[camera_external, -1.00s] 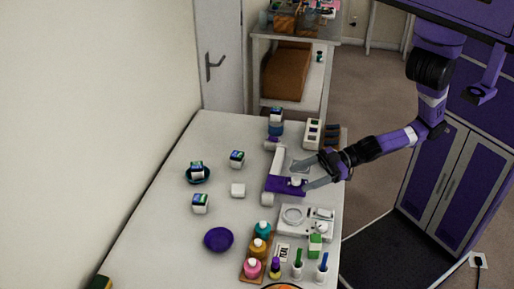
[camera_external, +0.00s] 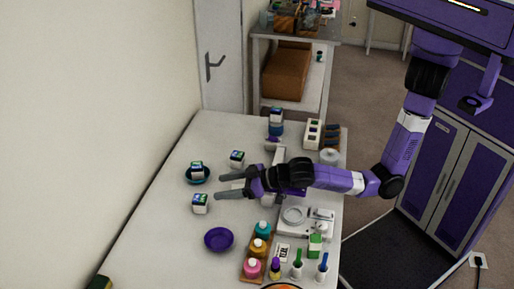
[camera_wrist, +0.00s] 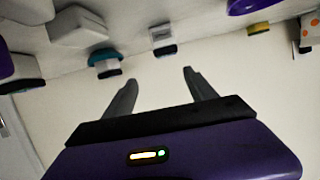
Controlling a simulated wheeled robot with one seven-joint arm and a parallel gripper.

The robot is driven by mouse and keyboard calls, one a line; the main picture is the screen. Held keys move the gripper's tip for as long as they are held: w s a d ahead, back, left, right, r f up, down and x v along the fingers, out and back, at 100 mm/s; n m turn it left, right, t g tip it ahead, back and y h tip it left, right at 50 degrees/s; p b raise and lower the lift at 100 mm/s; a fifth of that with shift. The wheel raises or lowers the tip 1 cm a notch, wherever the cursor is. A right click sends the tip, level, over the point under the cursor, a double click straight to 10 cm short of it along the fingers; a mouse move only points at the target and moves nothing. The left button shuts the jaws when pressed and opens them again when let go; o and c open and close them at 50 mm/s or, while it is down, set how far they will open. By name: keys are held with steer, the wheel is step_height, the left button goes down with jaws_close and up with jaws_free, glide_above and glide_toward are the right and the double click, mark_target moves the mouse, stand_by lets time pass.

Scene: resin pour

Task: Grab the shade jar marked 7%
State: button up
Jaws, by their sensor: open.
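Several small white shade jars with dark, coloured labels stand on the table; I cannot read any percentage, so I cannot tell which is 7%. One jar (camera_external: 200,204) stands at the left, close to my gripper's fingertips. A third jar (camera_external: 237,157) is further back, and one (camera_external: 276,115) stands on a blue support at the far end. My gripper (camera_external: 228,187) is open and empty, pointing left. In the wrist view, a jar (camera_wrist: 163,38) lies ahead of the fingers (camera_wrist: 157,88), with the dish jar (camera_wrist: 105,60) left of it.
A purple bowl (camera_external: 219,239) stands in the front left area. Coloured bottles (camera_external: 252,267), a scale (camera_external: 295,217) and brushes (camera_external: 322,267) crowd the front right. A white rack (camera_external: 313,133) stands at the back right. A wall borders the table's left side.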

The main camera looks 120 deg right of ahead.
mark_target(204, 198)
steer(key=shift+g+y, duration=0.3)
steer(key=w+f, duration=0.3)
steer(key=shift+d+f, duration=0.1)
steer(key=shift+d, duration=0.2)
steer(key=shift+p+x, duration=0.7)
steer(key=shift+x, duration=2.35)
steer(key=shift+w+a, duration=0.15)
steer(key=c, duration=1.4)
jaws_close()
steer(key=shift+r, duration=0.25)
